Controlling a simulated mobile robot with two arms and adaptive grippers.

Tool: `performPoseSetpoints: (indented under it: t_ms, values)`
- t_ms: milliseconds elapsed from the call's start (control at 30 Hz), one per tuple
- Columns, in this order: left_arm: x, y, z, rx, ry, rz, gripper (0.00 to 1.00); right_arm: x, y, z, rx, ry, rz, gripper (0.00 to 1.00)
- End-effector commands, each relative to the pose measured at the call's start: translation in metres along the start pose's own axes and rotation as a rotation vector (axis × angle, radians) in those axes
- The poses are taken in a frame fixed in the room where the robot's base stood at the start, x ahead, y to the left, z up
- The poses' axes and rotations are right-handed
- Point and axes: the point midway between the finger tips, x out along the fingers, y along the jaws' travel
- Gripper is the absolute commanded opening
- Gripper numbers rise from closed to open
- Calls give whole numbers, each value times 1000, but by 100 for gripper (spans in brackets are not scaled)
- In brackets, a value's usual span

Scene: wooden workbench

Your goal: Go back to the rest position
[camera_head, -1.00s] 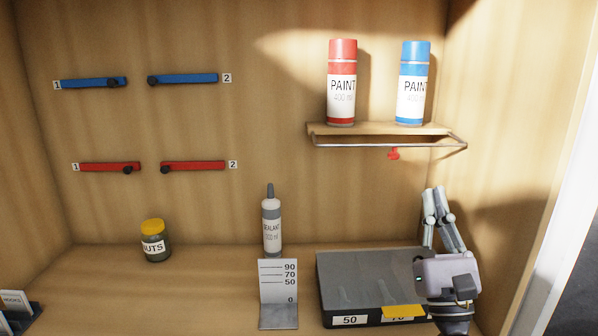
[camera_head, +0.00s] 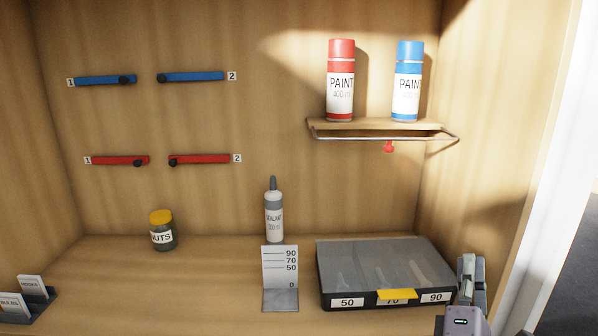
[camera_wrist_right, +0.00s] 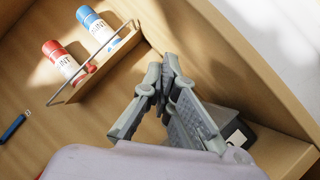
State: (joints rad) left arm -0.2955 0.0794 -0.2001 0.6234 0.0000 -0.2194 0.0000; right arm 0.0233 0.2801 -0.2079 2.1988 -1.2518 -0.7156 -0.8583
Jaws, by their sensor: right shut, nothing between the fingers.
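My right gripper (camera_head: 472,275) is at the lower right in the head view, just right of the grey case. In the right wrist view its fingers (camera_wrist_right: 165,75) are closed together with nothing between them. The grey case (camera_head: 385,262) lies on the bench, lid closed, with a yellow latch and labels 50, 70 and 90. The gripper appears apart from the case in the head view. My left gripper is not in view.
A wooden shelf (camera_head: 375,129) with a metal rail holds a red paint can (camera_head: 340,80) and a blue paint can (camera_head: 407,82). A sealant bottle (camera_head: 274,212), a gauge plate (camera_head: 280,275) and a nuts jar (camera_head: 162,232) stand on the bench. The right side wall (camera_head: 500,150) is close to the gripper.

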Motion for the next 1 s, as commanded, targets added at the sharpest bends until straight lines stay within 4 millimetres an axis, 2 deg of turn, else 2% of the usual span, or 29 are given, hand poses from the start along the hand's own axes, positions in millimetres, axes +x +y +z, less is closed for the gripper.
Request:
performPoseSetpoints:
  t_ms: [33, 167, 200, 267, 300, 400, 500, 600, 800, 900, 1000]
  values:
    - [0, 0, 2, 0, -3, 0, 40, -11, -22, -2, 93, 11, -86, 0]
    - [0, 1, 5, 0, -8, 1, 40, -54, -87, -11, 393, 16, -378, 0]
    - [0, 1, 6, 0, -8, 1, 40, -74, -109, -16, 493, 10, -490, 0]
    - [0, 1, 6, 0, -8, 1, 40, -109, -138, -25, 638, -10, -664, 0]
    - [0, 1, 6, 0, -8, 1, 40, -134, -155, -31, 725, -30, -779, 0]
    - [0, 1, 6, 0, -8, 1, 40, -195, -184, -45, 898, -92, -1044, 0]
    - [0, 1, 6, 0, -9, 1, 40, -248, -196, -55, 1011, -155, -1258, 0]
    - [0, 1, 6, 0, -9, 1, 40, -293, -200, -60, 1084, -220, -1436, 0]
    - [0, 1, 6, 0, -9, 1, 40, -368, -192, -66, 1167, -340, -1727, 0]
    - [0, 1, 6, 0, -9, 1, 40, -401, -183, -66, 1186, -401, -1860, 0]
    - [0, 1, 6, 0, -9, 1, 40, -402, -210, -85, 1172, -399, -1852, 0]
